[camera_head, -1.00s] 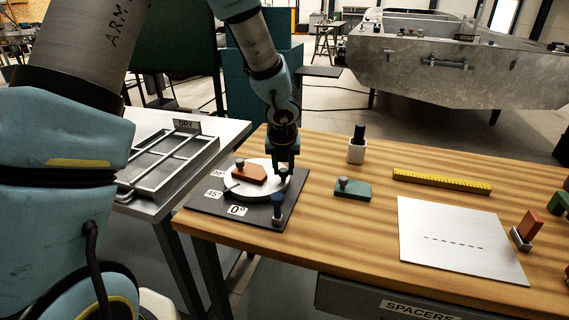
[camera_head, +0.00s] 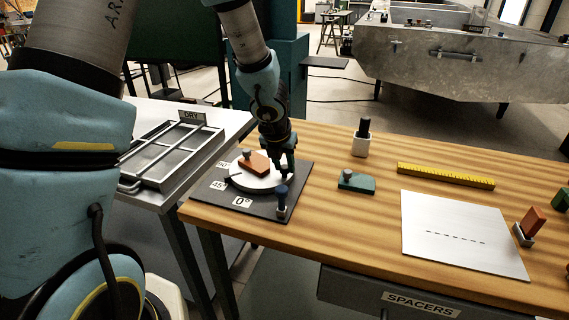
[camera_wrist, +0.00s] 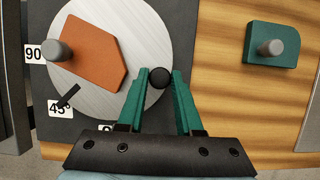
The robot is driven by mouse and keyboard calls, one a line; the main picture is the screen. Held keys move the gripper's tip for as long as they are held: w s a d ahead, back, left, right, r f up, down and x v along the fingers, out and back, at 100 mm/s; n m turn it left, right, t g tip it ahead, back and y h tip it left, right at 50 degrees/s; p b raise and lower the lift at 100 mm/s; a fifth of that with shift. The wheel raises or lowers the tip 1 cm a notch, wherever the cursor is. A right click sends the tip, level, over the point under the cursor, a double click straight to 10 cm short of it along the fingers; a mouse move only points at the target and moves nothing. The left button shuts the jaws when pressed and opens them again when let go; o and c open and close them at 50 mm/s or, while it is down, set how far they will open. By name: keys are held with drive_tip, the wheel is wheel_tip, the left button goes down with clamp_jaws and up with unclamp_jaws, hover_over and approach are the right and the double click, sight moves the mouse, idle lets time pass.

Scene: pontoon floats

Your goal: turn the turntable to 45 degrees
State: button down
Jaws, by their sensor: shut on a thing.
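The turntable is a pale round disc (camera_head: 241,184) on a dark base plate (camera_head: 216,198); it also shows in the wrist view (camera_wrist: 135,22). An orange block (camera_wrist: 90,52) with a grey knob (camera_wrist: 57,51) sits on it. In the wrist view a black pointer (camera_wrist: 68,96) at the disc's edge points towards the "45°" label (camera_wrist: 60,109). The "90" label (camera_wrist: 34,54) is farther up and the "0°" label (camera_head: 242,201) is at the front. My gripper (camera_wrist: 160,80) is shut on the dark round knob (camera_wrist: 160,77) near the disc's rim. The fingers partly hide it.
A blue-topped peg (camera_head: 281,199) stands at the base plate's front right corner. A green block with a knob (camera_head: 356,182) lies to the right, with a white holder (camera_head: 361,146) behind it. A yellow ruler (camera_head: 445,176) and a white sheet (camera_head: 462,235) lie farther right.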

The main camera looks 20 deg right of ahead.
idle(0.3)
drive_tip(key=c, duration=0.6)
unclamp_jaws()
drive_tip(key=p+v, duration=0.6)
drive_tip(key=v, duration=0.4)
drive_tip(key=shift+a+r, duration=0.1)
drive_tip(key=shift+r, duration=0.3)
drive_tip(key=w+a+r+n+y+b, duration=0.1)
drive_tip(key=w+a+n+y+b, duration=0.15)
drive_tip(key=a+n, duration=1.8)
drive_tip(key=s+a+n, duration=0.1)
drive_tip(key=a+n, duration=0.2)
drive_tip(key=n, duration=0.4)
drive_tip(key=s+a+n+g, duration=0.1)
drive_tip(key=s+a+n, duration=0.1)
drive_tip(key=n, duration=0.6)
drive_tip(key=s+a+r+n, duration=0.1)
drive_tip(key=a+n, duration=0.3)
drive_tip(key=n, duration=0.4)
drive_tip(key=shift+s+a+g+y, duration=0.3)
drive_tip(key=shift+s+g, duration=0.1)
drive_tip(key=shift+s, duration=0.2)
